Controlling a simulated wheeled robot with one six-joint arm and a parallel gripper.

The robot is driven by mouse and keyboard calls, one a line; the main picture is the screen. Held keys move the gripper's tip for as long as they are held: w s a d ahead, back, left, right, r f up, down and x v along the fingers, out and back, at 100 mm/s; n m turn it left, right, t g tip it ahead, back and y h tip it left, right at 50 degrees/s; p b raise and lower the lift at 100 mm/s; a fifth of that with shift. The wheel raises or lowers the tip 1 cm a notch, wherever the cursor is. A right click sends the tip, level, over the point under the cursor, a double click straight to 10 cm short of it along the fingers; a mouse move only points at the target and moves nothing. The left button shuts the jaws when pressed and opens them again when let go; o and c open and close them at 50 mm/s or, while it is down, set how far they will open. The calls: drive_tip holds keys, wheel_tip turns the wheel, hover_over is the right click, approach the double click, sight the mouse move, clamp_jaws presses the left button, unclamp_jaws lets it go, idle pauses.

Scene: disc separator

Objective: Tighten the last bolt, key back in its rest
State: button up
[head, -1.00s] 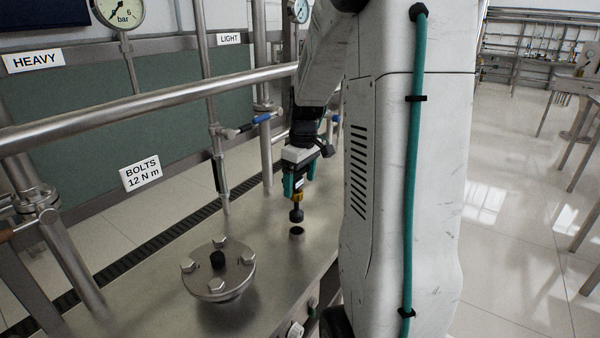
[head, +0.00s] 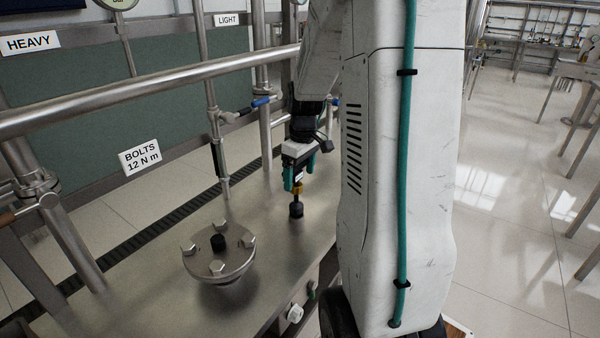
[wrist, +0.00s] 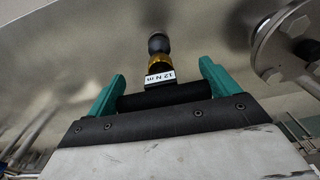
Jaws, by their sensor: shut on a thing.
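The torque key (head: 297,190) has a dark shaft, a gold collar and a black socket end pointing down. My gripper (head: 298,172) is shut on its black handle (wrist: 165,98), between teal fingers; a "12 N m" label shows in the wrist view. The socket end (head: 296,210) is at the spot on the bench top where the round rest is; the rest is hidden, so I cannot tell how deep the key sits. The round steel flange (head: 225,262) carries several hex bolts (head: 217,268) around a black centre knob (head: 218,242), left of my gripper. The bolt heads look seated.
A steel rail (head: 150,95) runs across behind the bench top (head: 130,290). Vertical pipes (head: 212,120) and a blue-handled valve (head: 262,102) stand beyond. The bench is clear between flange and key.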

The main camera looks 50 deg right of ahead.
sight(300, 185)
drive_tip(key=shift+f, duration=1)
drive_tip(key=shift+f, duration=0.6)
drive_tip(key=o, duration=1.8)
drive_tip(key=shift+o, duration=0.2)
wheel_tip(300, 185, up, 12)
drive_tip(key=shift+s, duration=0.15)
drive_tip(key=shift+d, duration=0.1)
